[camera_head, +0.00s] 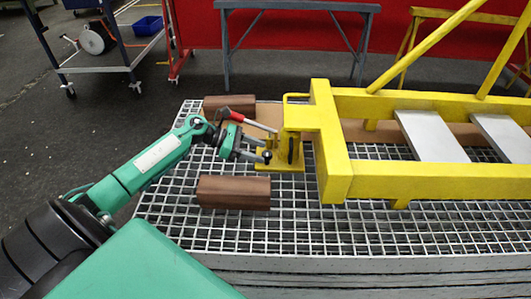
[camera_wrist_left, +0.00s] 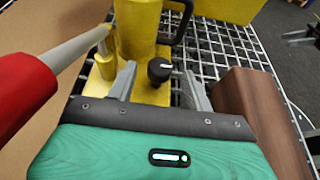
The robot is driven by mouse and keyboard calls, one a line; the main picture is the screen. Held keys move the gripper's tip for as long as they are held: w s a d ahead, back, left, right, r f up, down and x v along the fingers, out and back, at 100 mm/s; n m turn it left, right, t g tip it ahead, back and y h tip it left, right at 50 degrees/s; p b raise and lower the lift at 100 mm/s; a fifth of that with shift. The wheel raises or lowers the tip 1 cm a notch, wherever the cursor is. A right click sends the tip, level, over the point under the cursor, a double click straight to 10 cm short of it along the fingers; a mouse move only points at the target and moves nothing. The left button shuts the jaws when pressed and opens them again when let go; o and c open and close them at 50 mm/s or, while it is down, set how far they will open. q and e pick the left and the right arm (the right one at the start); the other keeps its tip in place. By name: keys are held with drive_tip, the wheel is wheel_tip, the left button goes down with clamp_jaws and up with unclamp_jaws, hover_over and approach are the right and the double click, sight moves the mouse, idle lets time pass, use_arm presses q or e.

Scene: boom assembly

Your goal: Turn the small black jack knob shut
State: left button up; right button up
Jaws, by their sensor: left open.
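The small black jack knob (camera_wrist_left: 159,69) has a white mark on top and sits low on the yellow jack in the left wrist view. It also shows in the head view (camera_head: 267,156). My left gripper (camera_wrist_left: 158,82) is open, with one finger on each side of the knob; I cannot tell whether either touches it. The yellow jack (camera_head: 282,158) stands under the end of the yellow boom frame (camera_head: 335,150). Its grey handle with a red grip (camera_head: 236,116) slants above my gripper. My right gripper is not in view.
Brown wooden blocks lie on the grating, one in front of the jack (camera_head: 234,192) and one behind it (camera_head: 229,104). The grey grating (camera_head: 290,235) has free room in front of the frame. A grey trestle (camera_head: 298,8) stands behind.

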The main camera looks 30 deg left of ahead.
use_arm(q)
drive_tip(key=v, duration=1)
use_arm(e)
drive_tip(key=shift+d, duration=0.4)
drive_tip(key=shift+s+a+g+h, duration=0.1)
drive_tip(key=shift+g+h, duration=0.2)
